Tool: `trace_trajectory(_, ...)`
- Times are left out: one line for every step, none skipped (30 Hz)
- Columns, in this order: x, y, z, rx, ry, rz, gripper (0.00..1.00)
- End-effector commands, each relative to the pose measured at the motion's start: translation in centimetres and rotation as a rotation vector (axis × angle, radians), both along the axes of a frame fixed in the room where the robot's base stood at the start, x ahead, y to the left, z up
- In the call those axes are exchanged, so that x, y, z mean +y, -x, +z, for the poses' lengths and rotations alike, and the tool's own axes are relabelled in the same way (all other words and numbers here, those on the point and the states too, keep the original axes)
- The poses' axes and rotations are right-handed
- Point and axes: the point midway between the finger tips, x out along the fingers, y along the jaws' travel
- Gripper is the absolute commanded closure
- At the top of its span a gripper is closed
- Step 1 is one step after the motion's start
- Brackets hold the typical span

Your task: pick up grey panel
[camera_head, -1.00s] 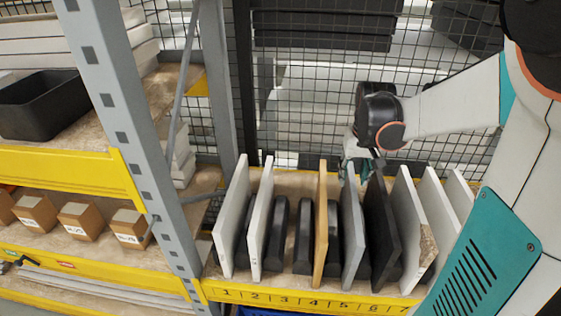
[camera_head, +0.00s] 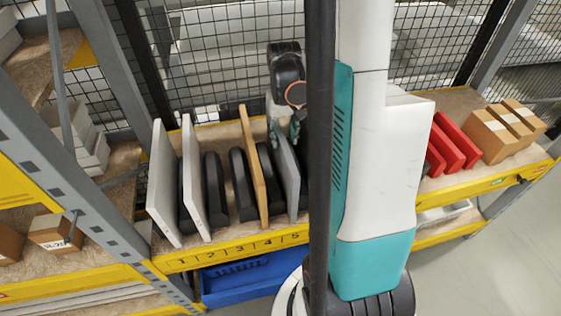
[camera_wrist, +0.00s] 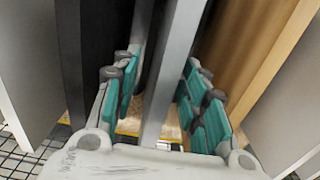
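The grey panel (camera_head: 286,172) stands upright in the rack, just right of the wood-coloured panel (camera_head: 253,165). In the wrist view the grey panel (camera_wrist: 170,75) runs between my two fingers, with its edge towards the camera. My gripper (camera_wrist: 162,105) is open, with teal pads on either side of the panel and visible gaps to it. In the head view my gripper (camera_head: 284,128) is at the top of the grey panel. My arm hides the rack to the right of it.
The wood panel (camera_wrist: 245,50) is close beside the right finger and a black panel (camera_wrist: 95,50) beside the left. Two white panels (camera_head: 192,170) stand at the rack's left end. Red pieces (camera_head: 455,142) and cardboard boxes (camera_head: 497,135) are to the right. Wire mesh stands behind.

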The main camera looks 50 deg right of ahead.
Motion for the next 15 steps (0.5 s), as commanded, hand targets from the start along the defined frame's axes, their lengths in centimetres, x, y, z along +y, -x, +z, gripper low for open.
trace_trajectory(0.1, -0.1, -0.5, 0.0, 0.0, 0.001, 0.6)
trace_trajectory(0.1, -0.2, -0.8, 0.0, 0.0, 0.001, 0.6)
trace_trajectory(0.2, -0.3, -1.3, 0.0, 0.0, 0.002, 0.6)
trace_trajectory(0.3, -0.4, -1.7, 0.0, 0.0, 0.002, 0.6)
trace_trajectory(0.3, -0.5, -2.2, 0.0, 0.0, 0.002, 0.6)
trace_trajectory(0.4, -0.7, -2.8, 0.0, 0.0, 0.002, 0.6)
trace_trajectory(0.5, -0.8, -3.3, 0.0, 0.0, 0.001, 0.6)
trace_trajectory(0.4, -0.7, -3.7, 0.0, 0.0, 0.0, 0.6)
trace_trajectory(0.4, -0.7, -4.2, 0.0, 0.0, 0.0, 0.6)
trace_trajectory(0.4, -0.7, -4.5, 0.0, 0.0, 0.0, 0.6)
trace_trajectory(0.4, -0.7, -4.7, 0.0, 0.0, 0.0, 0.6)
trace_trajectory(0.4, -0.7, -4.9, 0.0, 0.0, 0.0, 0.6)
trace_trajectory(0.4, -0.7, -4.9, 0.0, 0.0, 0.0, 0.6)
trace_trajectory(0.4, -0.7, -4.9, 0.0, 0.0, 0.0, 0.6)
trace_trajectory(0.4, -0.7, -4.9, 0.0, 0.0, 0.0, 0.6)
